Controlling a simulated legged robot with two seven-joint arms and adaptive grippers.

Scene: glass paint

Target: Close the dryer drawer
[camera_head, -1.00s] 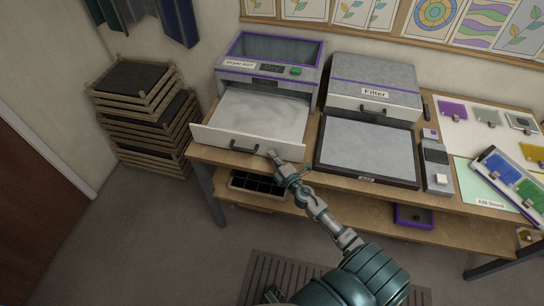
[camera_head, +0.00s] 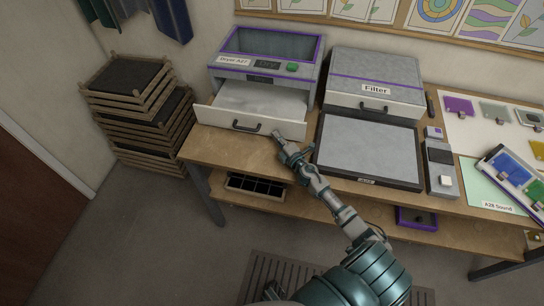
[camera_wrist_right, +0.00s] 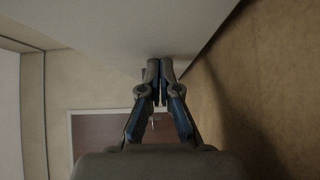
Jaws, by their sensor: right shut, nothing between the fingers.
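The dryer (camera_head: 262,72) stands at the back left of the table, with a purple-rimmed top and a label on its front. Its drawer (camera_head: 222,118) is partly out; the pale front panel with a dark handle (camera_head: 246,127) faces me, and part of the grey tray inside shows. My right gripper (camera_head: 277,135) is shut and empty at the right end of the drawer front, seemingly against it or very close. In the right wrist view its fingers (camera_wrist_right: 160,68) are together by a pale surface. My left gripper is not in view.
The filter box (camera_head: 374,82) and a dark-framed grey panel (camera_head: 367,150) are right of the dryer. Colored glass samples (camera_head: 458,106) lie farther right. A black compartment tray (camera_head: 256,186) sits on the lower shelf. Stacked wooden racks (camera_head: 140,115) stand left on the floor.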

